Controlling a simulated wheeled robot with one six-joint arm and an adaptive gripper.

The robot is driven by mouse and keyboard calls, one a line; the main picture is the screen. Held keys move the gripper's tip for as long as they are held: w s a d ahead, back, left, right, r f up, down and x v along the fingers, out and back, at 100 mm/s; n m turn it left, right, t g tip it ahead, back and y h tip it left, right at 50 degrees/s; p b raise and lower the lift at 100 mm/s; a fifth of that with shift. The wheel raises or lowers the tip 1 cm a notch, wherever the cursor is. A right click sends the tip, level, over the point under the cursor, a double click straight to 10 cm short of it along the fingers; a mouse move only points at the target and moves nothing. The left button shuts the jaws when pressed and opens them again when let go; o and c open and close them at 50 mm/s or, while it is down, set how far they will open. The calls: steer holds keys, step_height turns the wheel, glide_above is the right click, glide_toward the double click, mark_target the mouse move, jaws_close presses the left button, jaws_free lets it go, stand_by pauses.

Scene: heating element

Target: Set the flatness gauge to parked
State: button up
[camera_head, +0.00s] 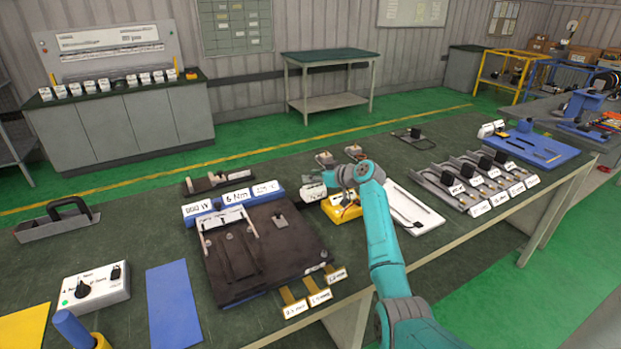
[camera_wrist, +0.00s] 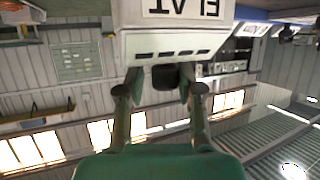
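The flatness gauge, a white body (camera_wrist: 175,45) with a row of dark slots and a label reading "FLAT" upside down, fills the top middle of the wrist view. A dark block (camera_wrist: 172,76) sticks out from its edge. My gripper (camera_wrist: 160,90) has its two fingers apart, one on either side of this block. Whether both fingers touch it is unclear. In the head view my gripper (camera_head: 333,176) is above the table beside a small white labelled box (camera_head: 312,192), which looks like the gauge. My wrist hides part of that area, and any parked marking is not readable.
A yellow block (camera_head: 342,210) stands just below my gripper. A dark fixture plate (camera_head: 260,258) and blue labelled blocks lie to the left. A white tray (camera_head: 405,207) and several grey tracks with black blocks (camera_head: 470,183) lie to the right. The bench (camera_head: 135,230) has bare patches.

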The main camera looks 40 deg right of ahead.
steer(key=shift+o, duration=0.4)
steer(key=v, duration=1.2)
steer(key=shift+s, duration=0.1)
